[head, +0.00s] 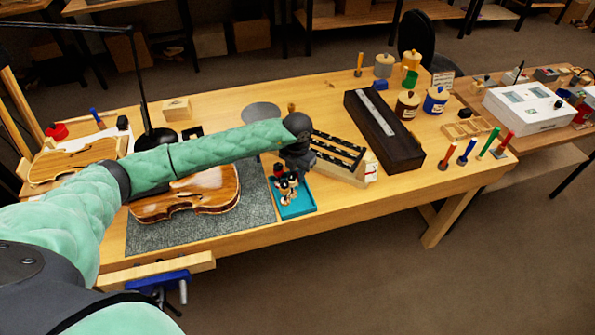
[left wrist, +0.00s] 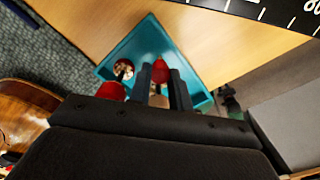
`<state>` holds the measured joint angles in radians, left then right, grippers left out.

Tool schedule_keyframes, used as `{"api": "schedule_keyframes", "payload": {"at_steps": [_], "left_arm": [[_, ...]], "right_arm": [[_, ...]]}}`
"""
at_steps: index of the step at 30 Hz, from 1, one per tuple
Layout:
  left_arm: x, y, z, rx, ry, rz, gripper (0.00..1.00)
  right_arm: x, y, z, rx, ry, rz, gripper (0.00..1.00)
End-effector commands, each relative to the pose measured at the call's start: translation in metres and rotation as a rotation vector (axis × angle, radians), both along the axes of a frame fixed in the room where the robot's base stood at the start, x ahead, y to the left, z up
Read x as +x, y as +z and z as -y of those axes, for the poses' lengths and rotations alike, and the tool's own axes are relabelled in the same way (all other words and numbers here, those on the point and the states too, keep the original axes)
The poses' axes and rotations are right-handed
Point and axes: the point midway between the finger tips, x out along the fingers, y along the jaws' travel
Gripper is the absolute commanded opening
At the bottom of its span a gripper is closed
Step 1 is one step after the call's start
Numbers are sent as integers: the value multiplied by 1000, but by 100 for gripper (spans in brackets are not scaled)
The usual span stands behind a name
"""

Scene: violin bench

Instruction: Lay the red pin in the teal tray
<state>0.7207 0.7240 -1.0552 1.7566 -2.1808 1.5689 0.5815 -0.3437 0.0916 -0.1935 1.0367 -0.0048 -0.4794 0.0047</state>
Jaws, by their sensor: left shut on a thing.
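The teal tray (head: 301,208) lies on the bench at the right edge of the grey mat. It also shows in the left wrist view (left wrist: 201,97). My left gripper (head: 287,184) is over the tray, pointing down. In the left wrist view its two fingers (left wrist: 161,88) are shut on a red-tipped piece, which I take to be the red pin (left wrist: 160,70). Its lower part is hidden by the gripper. Another red piece (left wrist: 111,91) shows left of the fingers, and a small round reddish thing (left wrist: 124,69) shows within the tray. I cannot tell whether the held pin touches the tray floor.
A violin body (head: 190,194) lies on the grey mat (head: 240,222) left of the tray. A rack with black slots (head: 337,152) stands just behind and right of it. A long dark case (head: 384,133) is farther right. The bench in front right is clear.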

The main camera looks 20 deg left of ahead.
Motion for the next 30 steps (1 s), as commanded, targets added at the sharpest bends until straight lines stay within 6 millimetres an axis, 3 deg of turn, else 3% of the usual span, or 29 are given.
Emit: {"api": "schedule_keyframes", "payload": {"at_steps": [7,8,11,26,30], "left_arm": [[0,-2,0,0,0,0,0],[0,-2,0,0,0,0,22],[0,-2,0,0,0,0,41],[0,2,0,0,0,1,41],[1,13,0,0,0,2,41]], "right_arm": [[3,2,-2,1,-1,0,36],[4,4,-2,2,-2,1,36],[4,4,-2,1,-2,0,36],[-1,0,2,-1,0,0,36],[1,-1,-2,-1,-2,-14,36]]}}
